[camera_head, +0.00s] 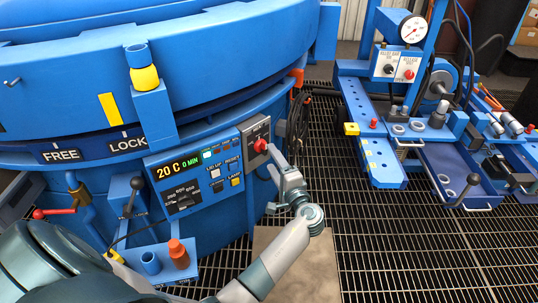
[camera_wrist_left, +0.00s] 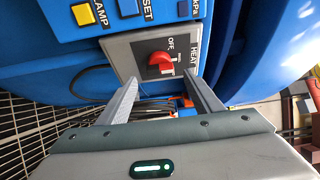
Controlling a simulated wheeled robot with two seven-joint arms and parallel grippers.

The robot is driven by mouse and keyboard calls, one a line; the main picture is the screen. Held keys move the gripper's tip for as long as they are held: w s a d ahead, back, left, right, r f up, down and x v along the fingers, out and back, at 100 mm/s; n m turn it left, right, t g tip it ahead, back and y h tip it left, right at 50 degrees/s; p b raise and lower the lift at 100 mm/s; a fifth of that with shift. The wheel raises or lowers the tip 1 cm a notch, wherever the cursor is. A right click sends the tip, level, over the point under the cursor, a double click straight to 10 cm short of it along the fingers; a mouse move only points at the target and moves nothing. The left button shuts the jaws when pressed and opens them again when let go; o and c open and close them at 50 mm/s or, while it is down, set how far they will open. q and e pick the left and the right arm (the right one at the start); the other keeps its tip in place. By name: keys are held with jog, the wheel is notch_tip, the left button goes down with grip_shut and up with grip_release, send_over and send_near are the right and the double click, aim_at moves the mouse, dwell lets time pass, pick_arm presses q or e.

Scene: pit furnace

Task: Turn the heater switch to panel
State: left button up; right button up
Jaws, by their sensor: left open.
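The heater switch (camera_head: 260,146) is a red knob on a grey plate at the right end of the blue furnace's control panel. In the left wrist view the red knob (camera_wrist_left: 160,62) sits on its plate, with "HEAT" and "OFF" lettering beside it; I cannot tell for sure which mark it points to. My left gripper (camera_head: 271,178) is open just in front of the plate, to the lower right of the knob in the head view. In the left wrist view its two fingers (camera_wrist_left: 160,82) stand apart, with the knob ahead between them, apparently not touched. My right gripper is out of view.
The control panel (camera_head: 195,168) carries a "20 C" display, sliders and several small buttons left of the switch. Black cables (camera_head: 298,122) hang right of it. A blue bench (camera_head: 372,130) with a gauge stands at the right. Metal grating covers the floor between.

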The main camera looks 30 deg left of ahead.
pick_arm(q)
jog(key=v, duration=1.2)
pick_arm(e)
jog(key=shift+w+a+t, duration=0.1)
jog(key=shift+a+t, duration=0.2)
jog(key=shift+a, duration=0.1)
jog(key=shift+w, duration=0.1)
